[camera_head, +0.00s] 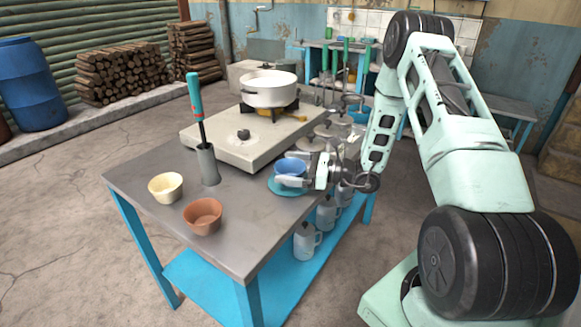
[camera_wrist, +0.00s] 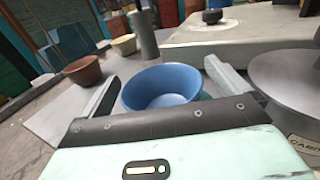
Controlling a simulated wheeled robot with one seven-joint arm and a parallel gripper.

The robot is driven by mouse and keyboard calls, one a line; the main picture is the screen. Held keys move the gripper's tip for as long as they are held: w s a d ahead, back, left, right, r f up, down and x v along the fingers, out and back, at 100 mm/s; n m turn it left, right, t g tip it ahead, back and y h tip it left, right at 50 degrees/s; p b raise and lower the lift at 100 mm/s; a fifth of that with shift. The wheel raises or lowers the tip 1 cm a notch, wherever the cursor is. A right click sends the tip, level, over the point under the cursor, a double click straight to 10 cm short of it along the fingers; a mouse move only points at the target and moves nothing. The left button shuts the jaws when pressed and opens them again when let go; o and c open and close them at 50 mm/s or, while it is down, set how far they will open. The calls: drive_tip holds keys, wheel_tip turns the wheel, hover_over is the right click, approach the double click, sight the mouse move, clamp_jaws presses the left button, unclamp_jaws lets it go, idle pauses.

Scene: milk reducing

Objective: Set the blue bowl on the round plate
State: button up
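The blue bowl (camera_head: 289,167) sits upright on the round teal plate (camera_head: 275,188) near the table's right edge. The bowl's base is mostly hidden.
A cream bowl (camera_head: 166,187), a brown bowl (camera_head: 203,216) and a grey holder (camera_head: 208,165) with a utensil stand to the left. A stove (camera_head: 225,138) with a white pot (camera_head: 268,90) is behind. Lidded canisters (camera_head: 312,144) stand close behind my gripper.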

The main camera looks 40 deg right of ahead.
drive_tip(key=shift+r, duration=0.3)
drive_tip(key=b+v, duration=0.1)
drive_tip(key=v, duration=1.1)
drive_tip(key=a+r+n+g+y, duration=0.1)
drive_tip(key=a+n+g, duration=0.1)
drive_tip(key=a, duration=0.1)
drive_tip(key=a+r+n+g+y, duration=0.1)
drive_tip(key=a+n+g, duration=0.1)
drive_tip(key=a, duration=0.2)
drive_tip(key=a+r+n+g+y, duration=0.1)
drive_tip(key=a+n+g, duration=0.1)
drive_tip(key=a, duration=0.2)
drive_tip(key=s+a+r+n+g+h, duration=0.1)
drive_tip(key=s+a+n+g, duration=0.25)
drive_tip(key=a, duration=0.25)
drive_tip(key=s+a+r+n+g, duration=0.2)
drive_tip(key=a+n+g, duration=0.2)
drive_tip(key=a+g, duration=0.15)
drive_tip(key=s+a+r+n+h, duration=0.1)
drive_tip(key=s+a+n+h, duration=0.5)
drive_tip(key=n, duration=0.5)
drive_tip(key=s+a+r+n+t+h, duration=0.1)
drive_tip(key=s+a+n+h, duration=0.4)
drive_tip(key=s+n, duration=0.5)
drive_tip(key=shift+a+r+n+t+h, duration=0.35)
drive_tip(key=shift+r+h, duration=0.4)
drive_tip(key=shift+h, duration=0.45)
drive_tip(key=shift+s, duration=0.15)
